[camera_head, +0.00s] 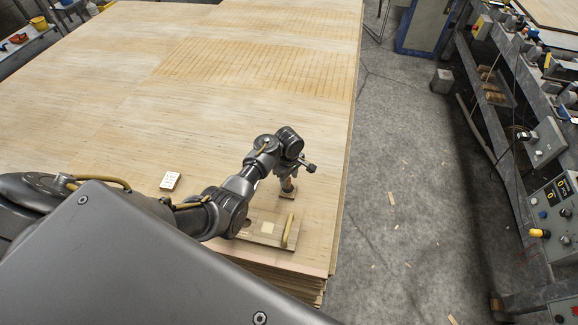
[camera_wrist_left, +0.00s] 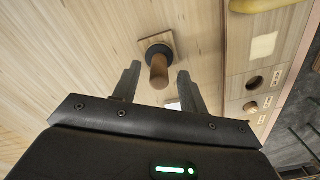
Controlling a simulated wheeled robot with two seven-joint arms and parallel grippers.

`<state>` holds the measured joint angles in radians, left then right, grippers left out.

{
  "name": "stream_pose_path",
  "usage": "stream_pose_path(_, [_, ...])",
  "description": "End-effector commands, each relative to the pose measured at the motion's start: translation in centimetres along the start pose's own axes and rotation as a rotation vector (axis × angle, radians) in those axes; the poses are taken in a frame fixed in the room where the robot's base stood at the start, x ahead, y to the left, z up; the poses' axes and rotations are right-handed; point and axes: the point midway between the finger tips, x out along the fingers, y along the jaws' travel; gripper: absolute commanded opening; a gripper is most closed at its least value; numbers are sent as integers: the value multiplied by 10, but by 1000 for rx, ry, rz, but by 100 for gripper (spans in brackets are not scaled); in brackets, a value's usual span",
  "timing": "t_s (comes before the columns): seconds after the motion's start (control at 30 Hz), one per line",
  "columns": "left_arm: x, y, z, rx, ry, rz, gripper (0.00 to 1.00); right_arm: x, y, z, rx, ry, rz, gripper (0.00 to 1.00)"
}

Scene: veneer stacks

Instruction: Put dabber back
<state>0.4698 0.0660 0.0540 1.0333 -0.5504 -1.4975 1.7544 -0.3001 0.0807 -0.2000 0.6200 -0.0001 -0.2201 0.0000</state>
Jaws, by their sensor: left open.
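The dabber shows in the left wrist view as a round wooden handle (camera_wrist_left: 159,74) with a dark collar and a square wooden base (camera_wrist_left: 168,38). It stands on the veneer sheet (camera_wrist_left: 60,60). My left gripper (camera_wrist_left: 159,70) is open, with a finger on either side of the handle and gaps visible. In the head view my left gripper (camera_head: 288,183) points down over the dabber, whose base (camera_head: 287,193) shows below it. A wooden holder board (camera_head: 256,236) with a pale square and a yellow strip lies just nearer; the left wrist view shows round holes in it (camera_wrist_left: 255,82). My right gripper is out of view.
A small white card (camera_head: 170,181) lies on the veneer left of my arm. The veneer stack's right edge (camera_head: 345,170) is close to the board, with grey floor beyond. A machine with a control panel (camera_head: 557,205) stands at the right. The far veneer is clear.

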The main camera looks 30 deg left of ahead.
Motion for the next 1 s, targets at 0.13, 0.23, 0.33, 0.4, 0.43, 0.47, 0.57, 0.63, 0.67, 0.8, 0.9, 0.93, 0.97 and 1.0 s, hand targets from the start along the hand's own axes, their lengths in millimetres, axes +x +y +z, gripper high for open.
stream_pose_path(0.13, [-35,1,1,-1,-1,5,43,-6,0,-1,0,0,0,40])
stream_pose_path(0.23, [-55,1,1,-1,-1,5,43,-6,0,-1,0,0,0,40])
stream_pose_path(0.33, [-71,1,1,0,-2,4,43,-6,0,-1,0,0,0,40])
stream_pose_path(0.4, [-80,1,1,0,-1,3,43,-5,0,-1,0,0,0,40])
stream_pose_path(0.43, [-83,1,0,-1,0,3,43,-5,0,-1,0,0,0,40])
stream_pose_path(0.47, [-85,1,0,0,0,2,43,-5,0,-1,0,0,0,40])
stream_pose_path(0.57, [-91,0,0,0,-1,1,43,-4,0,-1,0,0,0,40])
stream_pose_path(0.63, [-93,0,1,1,-1,0,43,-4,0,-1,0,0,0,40])
stream_pose_path(0.67, [-93,0,1,1,-1,0,43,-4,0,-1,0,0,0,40])
stream_pose_path(0.8, [-93,0,1,1,-1,0,43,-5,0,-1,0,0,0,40])
stream_pose_path(0.9, [-93,0,0,1,-1,0,43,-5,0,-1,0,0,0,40])
stream_pose_path(0.93, [-93,0,0,1,-1,0,43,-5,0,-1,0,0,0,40])
stream_pose_path(0.97, [-93,0,0,1,-1,0,43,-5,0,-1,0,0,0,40])
stream_pose_path(1.0, [-93,0,0,1,-1,0,43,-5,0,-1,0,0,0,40])
